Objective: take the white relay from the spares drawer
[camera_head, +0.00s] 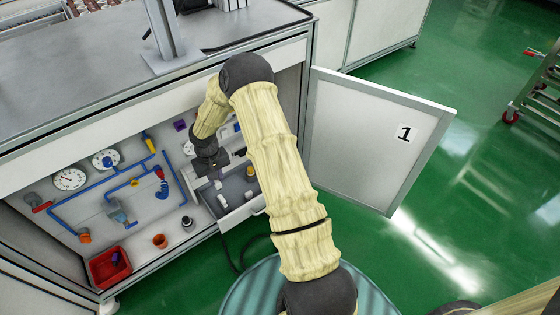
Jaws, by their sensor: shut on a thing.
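The spares drawer (243,211) is pulled out of the cabinet below the bench and holds several small parts. My gripper (216,180) points down over the left part of the drawer. It is shut on a small pale thing at its tips, which looks like the white relay (218,185); its outline is partly hidden and small. Another whitish part (222,201) lies in the drawer just below it, and a yellow part (250,171) lies to the right. My forearm hides part of the drawer's right side.
Left of the drawer is a panel with blue pipes (95,189), gauges (69,179) and valves. A red bin (110,268) and an orange-brown pot (160,241) stand on the cabinet floor. An open door marked 1 (370,140) stands at right. Green floor is free beyond.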

